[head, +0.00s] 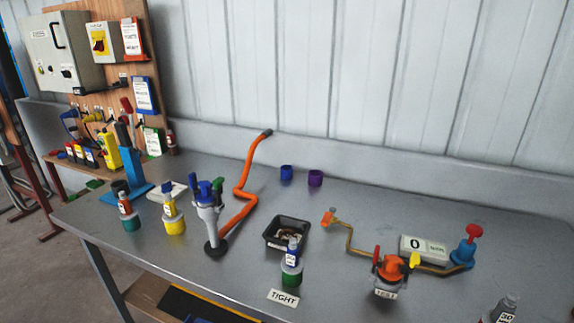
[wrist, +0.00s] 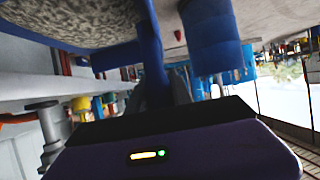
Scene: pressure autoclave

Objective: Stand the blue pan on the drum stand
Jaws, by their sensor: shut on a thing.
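The wrist view shows my gripper (wrist: 165,90) close up, its dark body with small lit lamps along the bottom. It is shut on the blue pan (wrist: 152,45), whose blue rim and a narrow blue piece run down to the jaws. A grey speckled surface (wrist: 65,18) shows inside the blue rim at the upper left. The fingertips are mostly hidden. Neither my gripper nor the pan shows in the head view. I cannot make out the drum stand in either view.
A blue cylinder (wrist: 215,45) is close beside my gripper in the wrist view. The head view shows a grey bench (head: 350,205) with a black tray (head: 287,231), an orange hose (head: 245,185), a blue post (head: 131,165) and several bottles. The bench's back right is mostly clear.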

